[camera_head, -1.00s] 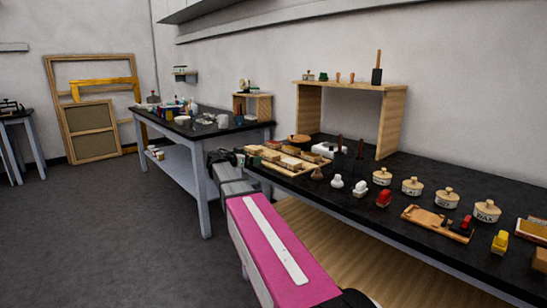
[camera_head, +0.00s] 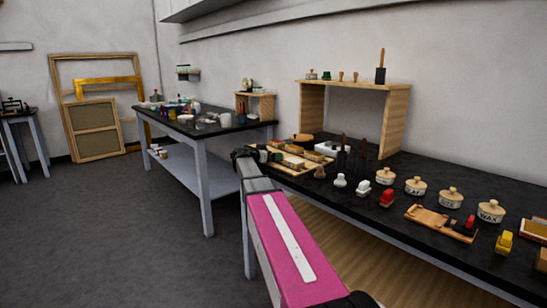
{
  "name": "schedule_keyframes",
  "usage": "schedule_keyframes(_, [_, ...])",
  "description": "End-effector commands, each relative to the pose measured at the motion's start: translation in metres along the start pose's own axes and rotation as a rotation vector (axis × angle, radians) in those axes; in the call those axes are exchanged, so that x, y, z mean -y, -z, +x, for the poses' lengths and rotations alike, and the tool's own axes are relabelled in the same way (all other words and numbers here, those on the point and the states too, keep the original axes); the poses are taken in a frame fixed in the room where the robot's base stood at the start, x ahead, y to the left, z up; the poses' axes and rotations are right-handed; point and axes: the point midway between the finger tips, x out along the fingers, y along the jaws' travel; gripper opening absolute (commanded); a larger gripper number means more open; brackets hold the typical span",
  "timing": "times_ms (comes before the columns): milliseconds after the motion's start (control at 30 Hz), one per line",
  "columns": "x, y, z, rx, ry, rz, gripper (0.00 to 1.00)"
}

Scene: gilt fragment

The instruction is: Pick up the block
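The tray of small wooden blocks (camera_head: 291,160) lies on the near black workbench, in front of the wooden shelf. I cannot tell which piece is the task's block. A red piece (camera_head: 387,198) and a yellow piece (camera_head: 504,242) stand farther right on the bench. My arm reaches forward from the lower middle, and my gripper (camera_head: 252,155) is at its dark far end, by the left edge of the tray. Its fingers are too small and dark to tell whether they are open, shut or touching anything.
Several lidded jars (camera_head: 449,197) and white pieces (camera_head: 362,188) stand along the near bench (camera_head: 420,175). The wooden shelf (camera_head: 392,120) rises behind the tray. A second cluttered table (camera_head: 180,127) stands behind to the left. The floor at left is clear.

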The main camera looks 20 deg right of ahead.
Motion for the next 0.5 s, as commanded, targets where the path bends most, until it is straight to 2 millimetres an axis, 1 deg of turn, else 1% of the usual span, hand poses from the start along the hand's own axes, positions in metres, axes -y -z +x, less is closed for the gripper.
schedule_keyframes(167, [-0.0002, -0.0001, 0.0005, 0.000, 0.001, 0.000, 1.00])
schedule_keyframes(200, [-0.0002, -0.0002, 0.0005, 0.000, 0.001, 0.000, 0.94])
schedule_keyframes(267, [-0.0002, -0.0002, 0.0004, 0.000, 0.000, 0.000, 0.74])
schedule_keyframes(300, [-0.0002, -0.0002, 0.0004, 0.000, 0.000, 0.000, 0.68])
schedule_keyframes(500, [-0.0002, -0.0001, 0.0002, 0.000, 0.000, 0.000, 0.67])
